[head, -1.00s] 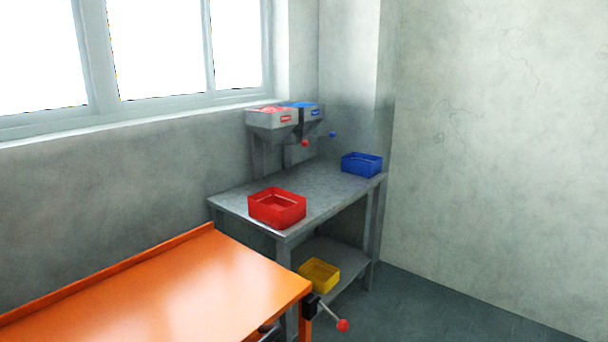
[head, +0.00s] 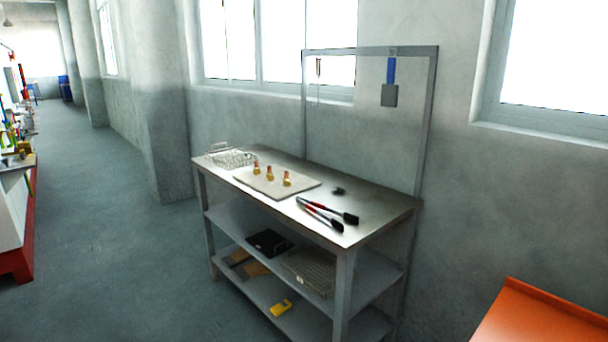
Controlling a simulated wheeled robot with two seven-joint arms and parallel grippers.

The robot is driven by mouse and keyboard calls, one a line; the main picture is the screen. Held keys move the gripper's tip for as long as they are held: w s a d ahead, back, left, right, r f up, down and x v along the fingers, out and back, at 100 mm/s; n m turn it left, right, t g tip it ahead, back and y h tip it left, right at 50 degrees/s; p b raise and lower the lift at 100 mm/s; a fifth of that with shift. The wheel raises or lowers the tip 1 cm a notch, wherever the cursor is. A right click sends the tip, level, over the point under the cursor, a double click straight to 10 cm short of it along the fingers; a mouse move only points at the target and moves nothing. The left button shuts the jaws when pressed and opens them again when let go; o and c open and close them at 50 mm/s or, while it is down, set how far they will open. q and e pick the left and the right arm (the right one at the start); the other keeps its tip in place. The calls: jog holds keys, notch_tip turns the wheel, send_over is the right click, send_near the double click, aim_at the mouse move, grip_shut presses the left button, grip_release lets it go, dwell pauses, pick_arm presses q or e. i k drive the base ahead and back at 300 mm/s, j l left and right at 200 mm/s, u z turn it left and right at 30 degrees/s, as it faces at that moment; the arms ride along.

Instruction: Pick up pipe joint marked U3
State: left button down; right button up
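Three small brass-coloured pipe joints stand in a row on a pale board (head: 285,193) on a steel workbench. They are the left joint (head: 256,168), the middle joint (head: 269,173) and the right joint (head: 287,179). Any markings are too small to read, so I cannot tell which one is U3. Neither of my grippers shows in the head view.
An orange table (head: 545,318) is at right. Open floor (head: 120,250) lies left.

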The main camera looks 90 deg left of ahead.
aim_at(270, 177)
jog(key=u, duration=3)
